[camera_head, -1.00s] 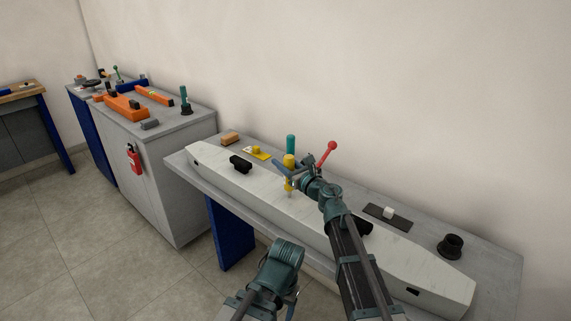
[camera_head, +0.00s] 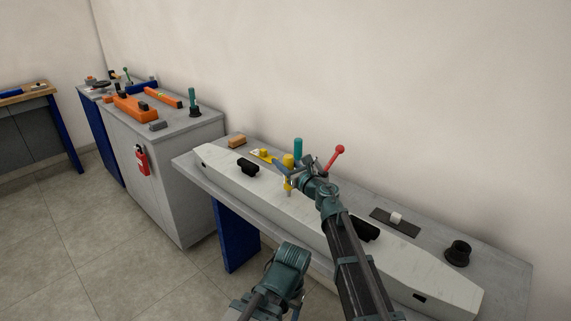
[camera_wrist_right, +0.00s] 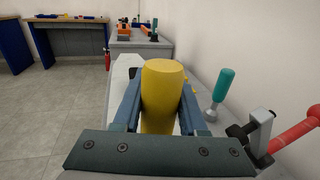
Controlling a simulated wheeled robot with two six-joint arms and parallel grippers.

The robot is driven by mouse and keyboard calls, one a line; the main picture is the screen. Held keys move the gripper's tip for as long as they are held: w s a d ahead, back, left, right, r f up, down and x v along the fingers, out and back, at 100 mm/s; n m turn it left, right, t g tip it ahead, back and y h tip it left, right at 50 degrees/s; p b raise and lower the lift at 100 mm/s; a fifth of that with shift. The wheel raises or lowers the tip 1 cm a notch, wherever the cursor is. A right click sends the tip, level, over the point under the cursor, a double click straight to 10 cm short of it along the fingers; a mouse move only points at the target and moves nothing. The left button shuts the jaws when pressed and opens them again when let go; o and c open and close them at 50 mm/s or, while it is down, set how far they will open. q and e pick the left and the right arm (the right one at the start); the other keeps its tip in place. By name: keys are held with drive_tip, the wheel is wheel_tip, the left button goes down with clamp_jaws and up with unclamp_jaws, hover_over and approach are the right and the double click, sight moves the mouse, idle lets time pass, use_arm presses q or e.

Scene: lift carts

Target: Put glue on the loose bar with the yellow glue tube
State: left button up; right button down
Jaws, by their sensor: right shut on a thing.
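The yellow glue tube (camera_head: 288,162) stands upright in my right gripper (camera_head: 286,170). In the right wrist view the tube (camera_wrist_right: 163,88) fills the space between the two blue fingers of the gripper (camera_wrist_right: 160,108). The loose bar (camera_head: 240,186) is a long pale bar with tapered ends, lying along the bench. The tube's lower end is over the bar's upper face; I cannot tell whether it touches. Two black blocks (camera_head: 248,166) sit on the bar, one partly behind my right arm. My left arm shows low in the head view, but its fingertips are not visible.
The grey bench (camera_head: 500,268) also holds a teal-handled tool (camera_head: 298,148), a red-knobbed lever (camera_head: 335,158), a white block on a dark plate (camera_head: 396,217), a black cup (camera_head: 457,253) and a tan block (camera_head: 237,141). A grey cabinet (camera_head: 175,190) stands left.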

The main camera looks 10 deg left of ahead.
drive_tip(key=shift+w+a, duration=0.6)
drive_tip(key=shift+a, duration=0.25)
drive_tip(key=shift+w+a, duration=0.4)
drive_tip(key=shift+a, duration=0.25)
drive_tip(key=shift+w+a, duration=0.45)
drive_tip(key=shift+a, duration=0.1)
